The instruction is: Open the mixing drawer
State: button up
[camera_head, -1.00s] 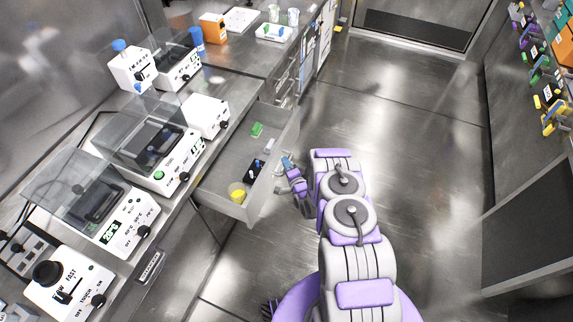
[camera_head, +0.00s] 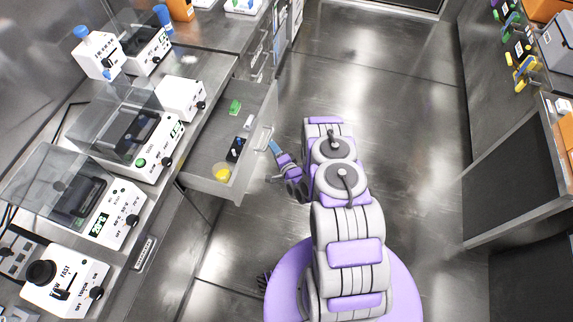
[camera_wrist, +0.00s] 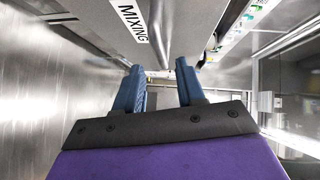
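The mixing drawer (camera_head: 205,150) is pulled out from under the bench in the head view, its inside exposed. Its front, with a MIXING label (camera_wrist: 133,22), shows ahead in the wrist view. Its handle (camera_head: 264,138) is on the front panel. My gripper (camera_head: 274,162) is just outside and to the right of the drawer front. In the wrist view my gripper (camera_wrist: 159,78) has its two blue fingers apart, with nothing clearly held between them. I cannot tell whether a finger touches the handle.
The drawer holds a green item (camera_head: 235,107), a black item (camera_head: 236,149) and a yellow round item (camera_head: 221,172). Lab devices (camera_head: 130,140) line the bench. A shelf unit (camera_head: 515,150) stands at right. The floor (camera_head: 400,120) between is clear.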

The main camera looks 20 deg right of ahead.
jog(key=s+d+r+p, duration=0.1)
jog(key=s+p, duration=0.1)
jog(key=s, duration=0.8)
jog(key=shift+s+d+r, duration=0.15)
jog(key=shift+s+d, duration=0.15)
jog(key=w+d+r+n+g, duration=0.3)
jog(key=w+r+n+g, duration=0.3)
jog(key=w+r+n, duration=0.3)
jog(key=s+d+r+n+g+h, duration=0.1)
jog(key=s+r+g, duration=0.1)
jog(key=r, duration=0.6)
jog(key=s+d+r+n+g+h, duration=0.1)
jog(key=s+r+g+h, duration=0.15)
jog(key=r, duration=0.45)
jog(key=s+a+r+n+g, duration=0.1)
jog(key=s+a+r+g, duration=0.1)
jog(key=s+r, duration=0.5)
jog(key=s+a+r+n+g+y, duration=0.1)
jog(key=s+a+r+g, duration=0.2)
jog(key=s, duration=1.5)
jog(key=s+a+r+n+g, duration=0.1)
jog(key=s+a+r, duration=0.5)
jog(key=s+r, duration=0.6)
jog(key=shift+s+r+n+g, duration=0.3)
jog(key=shift+r+g, duration=0.45)
